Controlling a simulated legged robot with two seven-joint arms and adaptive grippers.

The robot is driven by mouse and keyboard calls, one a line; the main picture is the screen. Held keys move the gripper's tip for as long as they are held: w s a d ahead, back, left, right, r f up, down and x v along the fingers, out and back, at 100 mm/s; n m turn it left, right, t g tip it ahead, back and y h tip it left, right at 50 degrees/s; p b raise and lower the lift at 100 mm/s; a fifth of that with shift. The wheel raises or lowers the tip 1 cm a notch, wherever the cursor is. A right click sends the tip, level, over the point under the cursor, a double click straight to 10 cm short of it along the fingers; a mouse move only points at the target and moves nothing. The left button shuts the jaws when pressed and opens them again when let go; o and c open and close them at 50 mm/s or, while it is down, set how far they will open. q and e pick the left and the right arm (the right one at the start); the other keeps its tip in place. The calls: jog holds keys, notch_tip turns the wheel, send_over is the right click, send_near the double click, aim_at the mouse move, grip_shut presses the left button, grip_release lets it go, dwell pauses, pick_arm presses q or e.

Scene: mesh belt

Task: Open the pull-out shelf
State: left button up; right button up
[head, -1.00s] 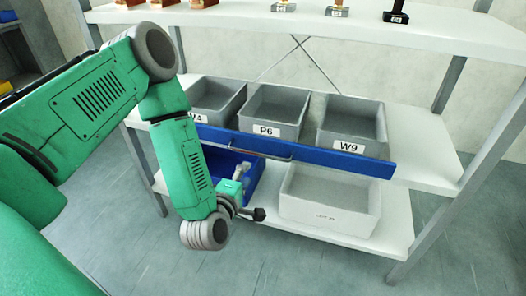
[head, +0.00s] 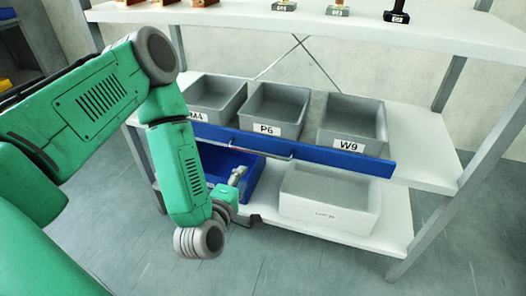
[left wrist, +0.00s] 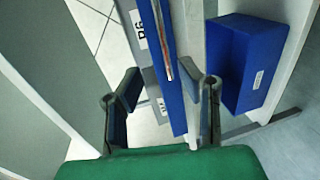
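The pull-out shelf has a long blue front (head: 345,160) with a thin metal handle (head: 265,150) at its middle. It carries grey bins labelled M4 (head: 212,95), P6 (head: 275,105) and W9 (head: 352,118). In the left wrist view the gripper (left wrist: 168,92) is open and empty. The blue front (left wrist: 172,100) and handle (left wrist: 161,45) show between and beyond its fingers, the handle nearer the right finger. My right gripper is out of view.
On the lower shelf (head: 398,215) stand a blue bin (head: 222,165) and a white bin (head: 325,205). The blue bin (left wrist: 248,65) shows right of my fingers in the left wrist view. A grey post (head: 440,235) stands at right. The floor in front is clear.

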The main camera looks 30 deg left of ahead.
pick_arm(q)
jog(key=v, duration=1.1)
jog(key=shift+s, duration=0.25)
